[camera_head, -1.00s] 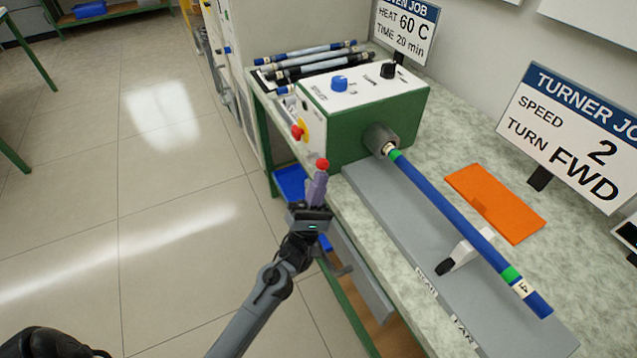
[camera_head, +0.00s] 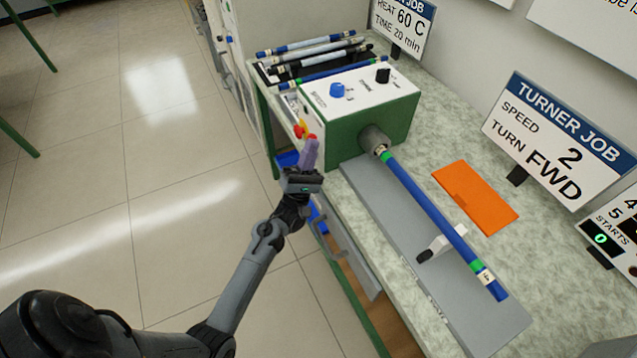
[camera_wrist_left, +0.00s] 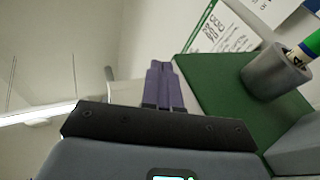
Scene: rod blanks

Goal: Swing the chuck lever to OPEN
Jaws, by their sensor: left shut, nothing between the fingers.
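A green turning machine (camera_head: 362,135) with a white top stands on the bench. Its grey chuck (camera_head: 374,140) holds the end of a long blue rod (camera_head: 430,210); the chuck also shows in the left wrist view (camera_wrist_left: 272,75). A red ball knob (camera_head: 312,137), apparently the lever's end, shows at my left gripper's fingertips by the machine's left face. My left gripper (camera_head: 308,152) is shut and empty, its purple fingers together in the left wrist view (camera_wrist_left: 163,75). The fingers hide most of the lever; contact cannot be told. My right gripper is not in view.
A red and yellow button (camera_head: 299,130) sits just left of the red knob. Several rods lie on a black rack (camera_head: 270,76) behind the machine. An orange mat (camera_head: 476,197) lies right of the rod. A job sign (camera_head: 560,140) stands at the back.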

